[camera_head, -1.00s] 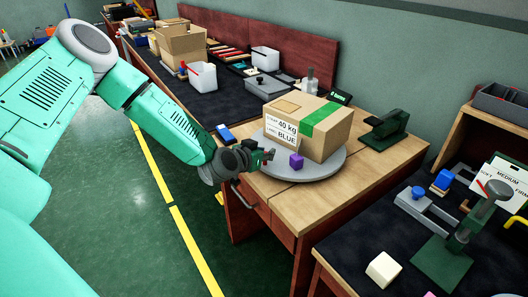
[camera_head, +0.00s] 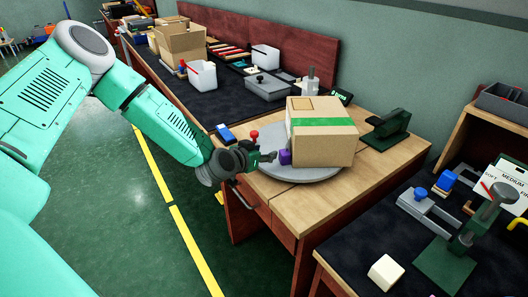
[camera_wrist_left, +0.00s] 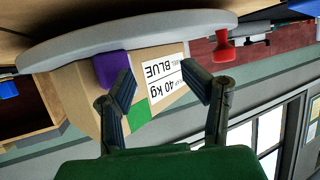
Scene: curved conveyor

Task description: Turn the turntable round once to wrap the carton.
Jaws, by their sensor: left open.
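The carton (camera_head: 322,142) sits on the round grey turntable (camera_head: 312,174), green tape across it. In the left wrist view, upside down, its "40 kg BLUE" label faces the fingers, with the carton (camera_wrist_left: 80,97) under the turntable rim (camera_wrist_left: 75,42). A purple block (camera_head: 285,157) is at the turntable's near-left edge; it also shows beside one finger (camera_wrist_left: 112,68). A red knob (camera_head: 254,136) stands at the left edge, also in the left wrist view (camera_wrist_left: 223,46). My left gripper (camera_head: 270,157) is open and empty at the rim, beside the purple block; contact is unclear.
A dark green tool (camera_head: 386,130) stands right of the turntable on the wooden table. A blue box (camera_head: 226,132) lies left. The dark bench behind holds bins and open cartons. Floor at left is clear.

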